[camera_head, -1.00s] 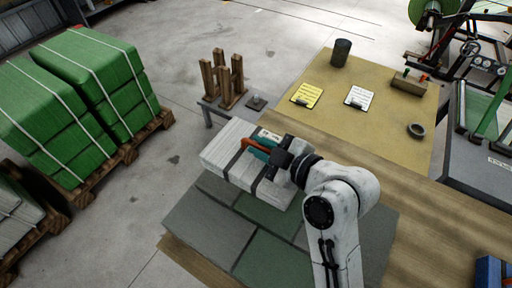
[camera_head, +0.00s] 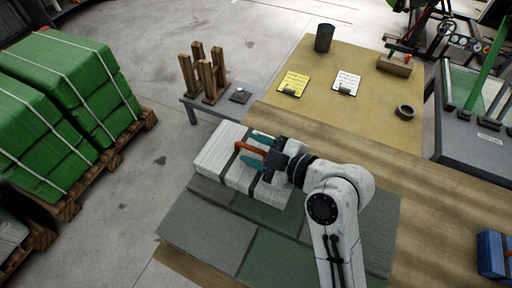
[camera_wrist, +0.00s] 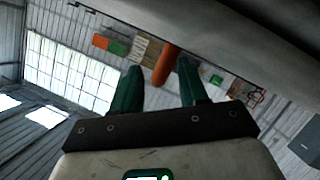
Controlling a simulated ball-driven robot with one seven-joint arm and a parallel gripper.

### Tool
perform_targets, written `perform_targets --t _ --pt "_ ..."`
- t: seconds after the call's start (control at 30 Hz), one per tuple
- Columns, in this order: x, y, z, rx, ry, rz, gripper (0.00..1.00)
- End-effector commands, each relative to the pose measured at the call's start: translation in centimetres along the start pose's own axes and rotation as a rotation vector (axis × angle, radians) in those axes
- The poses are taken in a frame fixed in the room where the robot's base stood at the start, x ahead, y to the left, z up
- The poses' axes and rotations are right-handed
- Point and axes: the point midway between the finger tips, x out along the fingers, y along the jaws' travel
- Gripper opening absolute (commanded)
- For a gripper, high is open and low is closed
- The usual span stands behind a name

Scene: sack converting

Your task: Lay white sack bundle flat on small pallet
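The white sack bundle (camera_head: 219,157) is a pale block with dark straps and an orange handle (camera_head: 249,149) on top. It lies flat over the back edge of a grey and green patchwork surface (camera_head: 207,232); whether it touches that surface everywhere cannot be told. My gripper (camera_head: 256,150) is above the bundle, its teal fingers spread on either side of the handle. In the wrist view the orange handle (camera_wrist: 166,62) lies between the fingertips (camera_wrist: 158,68), nearer the right finger, with a gap on the left.
A low stand with wooden posts (camera_head: 204,72) is behind the bundle. Green bundles (camera_head: 75,75) sit on wooden pallets (camera_head: 140,121) at left. The tan table area (camera_head: 322,103) holds a dark cup (camera_head: 324,38), two clipboards and a ring (camera_head: 405,113). A blue object (camera_head: 492,254) lies at right.

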Motion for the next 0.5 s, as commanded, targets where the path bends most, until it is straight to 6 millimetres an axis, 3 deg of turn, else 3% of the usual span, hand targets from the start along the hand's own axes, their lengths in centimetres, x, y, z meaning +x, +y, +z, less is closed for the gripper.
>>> perform_targets --t 0.27,0.5 --pt "-0.2 0.1 -0.1 0.0 0.0 0.001 0.43" --pt "-4.0 0.0 0.1 0.001 -0.001 0.005 0.43"
